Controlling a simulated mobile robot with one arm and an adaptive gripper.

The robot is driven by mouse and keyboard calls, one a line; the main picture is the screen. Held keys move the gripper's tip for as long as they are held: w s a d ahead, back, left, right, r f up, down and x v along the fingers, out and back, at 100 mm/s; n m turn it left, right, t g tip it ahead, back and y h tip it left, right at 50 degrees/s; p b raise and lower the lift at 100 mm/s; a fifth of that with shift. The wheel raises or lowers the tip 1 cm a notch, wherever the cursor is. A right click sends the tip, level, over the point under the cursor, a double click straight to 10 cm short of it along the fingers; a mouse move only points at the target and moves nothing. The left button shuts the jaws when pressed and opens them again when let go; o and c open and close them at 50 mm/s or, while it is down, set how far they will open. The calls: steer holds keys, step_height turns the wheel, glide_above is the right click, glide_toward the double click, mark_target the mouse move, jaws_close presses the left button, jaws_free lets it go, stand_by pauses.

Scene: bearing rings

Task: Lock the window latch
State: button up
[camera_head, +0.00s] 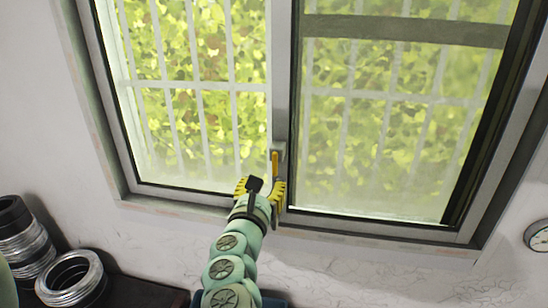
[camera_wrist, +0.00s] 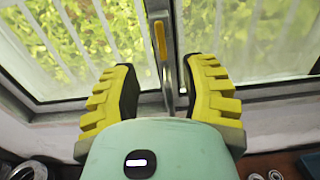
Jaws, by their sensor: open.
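The window latch is a narrow yellow handle (camera_head: 275,163) on a grey mount, low on the middle upright of the window frame. In the wrist view the yellow handle (camera_wrist: 160,40) points roughly up and down, ahead of my gripper and between the lines of its fingers. My gripper (camera_head: 262,189) has yellow ribbed fingers with dark inner pads. It is just below the handle in the head view. In the wrist view my gripper (camera_wrist: 163,77) is spread wide with nothing held. I cannot tell whether a finger touches the latch.
The window frame (camera_head: 120,150) has two panes, with white bars and foliage outside. Stacked metal rings (camera_head: 70,277) sit on a dark surface at lower left. A round gauge (camera_head: 538,236) is on the wall at right. Bare wall lies below the sill.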

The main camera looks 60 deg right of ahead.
mark_target(274, 160)
steer(key=x, duration=0.9)
steer(key=shift+b, duration=0.4)
steer(key=shift+w+d+r, duration=0.1)
steer(key=shift+d, duration=0.3)
steer(key=shift+w+d+r, duration=0.1)
steer(key=shift+w+d, duration=0.05)
steer(key=shift+d, duration=0.3)
steer(key=shift+w+d+f, duration=0.15)
steer(key=shift+w+d, duration=0.15)
steer(key=shift+d, duration=0.15)
steer(key=shift+o, duration=0.2)
jaws_close()
